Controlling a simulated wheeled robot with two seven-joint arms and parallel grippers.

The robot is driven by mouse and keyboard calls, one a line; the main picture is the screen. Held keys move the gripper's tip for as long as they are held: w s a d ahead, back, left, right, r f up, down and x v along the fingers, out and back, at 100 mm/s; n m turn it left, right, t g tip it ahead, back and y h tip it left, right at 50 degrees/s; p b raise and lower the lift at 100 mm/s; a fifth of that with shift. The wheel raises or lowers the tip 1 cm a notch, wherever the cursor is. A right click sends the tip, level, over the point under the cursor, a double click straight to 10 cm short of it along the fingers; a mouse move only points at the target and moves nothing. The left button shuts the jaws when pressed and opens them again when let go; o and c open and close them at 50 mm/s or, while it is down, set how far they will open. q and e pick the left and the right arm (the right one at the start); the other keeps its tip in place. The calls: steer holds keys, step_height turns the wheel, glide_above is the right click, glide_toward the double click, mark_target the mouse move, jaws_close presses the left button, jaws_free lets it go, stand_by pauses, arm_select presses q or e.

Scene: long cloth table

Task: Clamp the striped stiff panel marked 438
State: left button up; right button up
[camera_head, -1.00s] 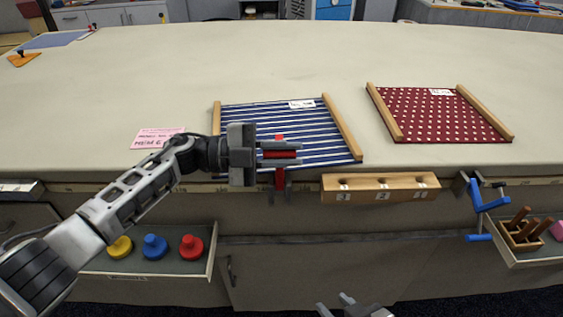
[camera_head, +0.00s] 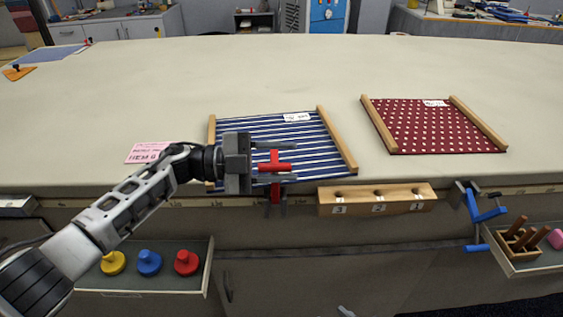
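The blue-and-white striped panel (camera_head: 300,145) lies flat near the table's front edge, with wooden strips on two sides. Its white tag (camera_head: 297,117) is too small to read surely. A red clamp (camera_head: 274,167) with grey lower parts stands at the front table edge, by the panel's near edge. My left gripper (camera_head: 278,161) is open, its fingers above and below the clamp's red bar with a gap visible. Whether the clamp grips the panel is not clear. My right gripper (camera_head: 345,312) shows only a fingertip at the bottom edge.
A dotted red panel (camera_head: 432,128) lies to the right. A wooden block (camera_head: 377,199) with numbered holes and a blue clamp (camera_head: 485,210) are at the front edge. A drawer (camera_head: 209,265) holds yellow, blue and red knobs. A pink note (camera_head: 147,152) lies left.

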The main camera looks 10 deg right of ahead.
arm_select(q)
steer(key=shift+o, duration=0.4)
step_height(320, 180, up, 4)
steer(key=shift+r, duration=0.1)
steer(key=s+r, duration=0.5)
steer(key=shift+s+a+r, duration=0.1)
steer(key=shift+a+r, duration=0.15)
steer(key=shift+a, duration=0.15)
steer(key=shift+c, duration=0.4)
steer(key=s+a+r, duration=0.1)
steer(key=s+r, duration=0.2)
steer(key=s, duration=0.5)
steer(key=shift+s+r, duration=0.2)
steer(key=shift+s, duration=0.15)
